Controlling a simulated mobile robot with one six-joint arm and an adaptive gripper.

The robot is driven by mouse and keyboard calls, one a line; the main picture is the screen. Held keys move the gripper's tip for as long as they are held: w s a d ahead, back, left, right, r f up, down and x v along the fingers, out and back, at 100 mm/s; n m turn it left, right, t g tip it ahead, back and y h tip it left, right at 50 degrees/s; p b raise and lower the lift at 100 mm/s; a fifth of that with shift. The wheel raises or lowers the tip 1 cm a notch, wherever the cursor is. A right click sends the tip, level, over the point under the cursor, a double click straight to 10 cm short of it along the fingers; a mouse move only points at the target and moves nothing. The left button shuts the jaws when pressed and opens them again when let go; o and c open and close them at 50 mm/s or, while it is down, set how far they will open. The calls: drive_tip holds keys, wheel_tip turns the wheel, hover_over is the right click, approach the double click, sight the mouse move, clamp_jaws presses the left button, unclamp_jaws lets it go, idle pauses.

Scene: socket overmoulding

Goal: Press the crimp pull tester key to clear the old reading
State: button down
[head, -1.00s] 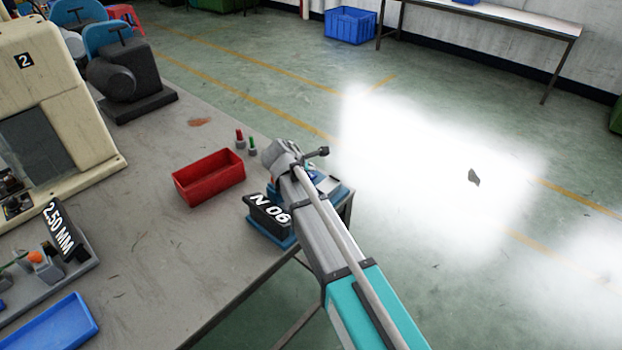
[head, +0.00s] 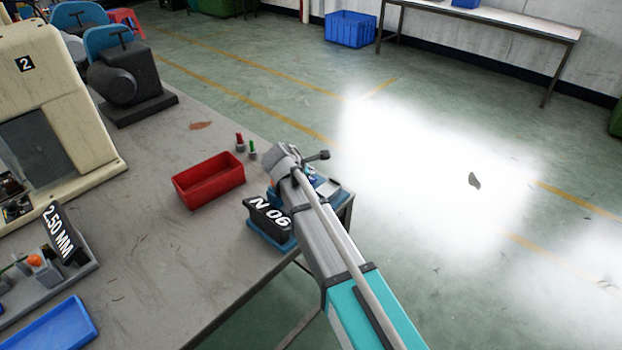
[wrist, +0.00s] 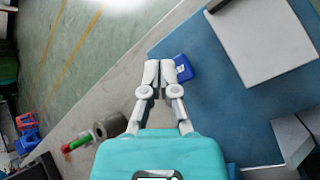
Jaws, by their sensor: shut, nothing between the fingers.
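The crimp pull tester (head: 270,232) stands at the right edge of the bench as a blue unit, with a dark display reading 90 N upside down in the head view. My arm covers part of it. In the wrist view the tester's blue base plate (wrist: 225,100) fills the right side, and a small blue key (wrist: 184,68) with a white mark sits at its edge. My gripper (wrist: 160,66) is shut and empty, its fingertips just left of the key and partly overlapping it in view. I cannot tell whether they touch it. My fingertips are hidden in the head view.
A blue tray (head: 45,335), a 2.50 MM sign (head: 59,233) and a beige machine (head: 50,110) are further left. Bare bench lies between.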

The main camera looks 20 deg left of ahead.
sight(310, 179)
drive_tip(key=shift+f, duration=0.15)
idle(0.4)
drive_tip(key=shift+f+b, duration=0.3)
drive_tip(key=shift+b, duration=0.15)
drive_tip(key=shift+f+b, duration=0.5)
idle(1.0)
drive_tip(key=shift+r, duration=0.1)
idle(0.3)
drive_tip(key=shift+r+p, duration=0.85)
drive_tip(key=shift+p, duration=0.1)
wheel_tip(310, 179, up, 5)
drive_tip(key=p, duration=0.5)
idle(0.9)
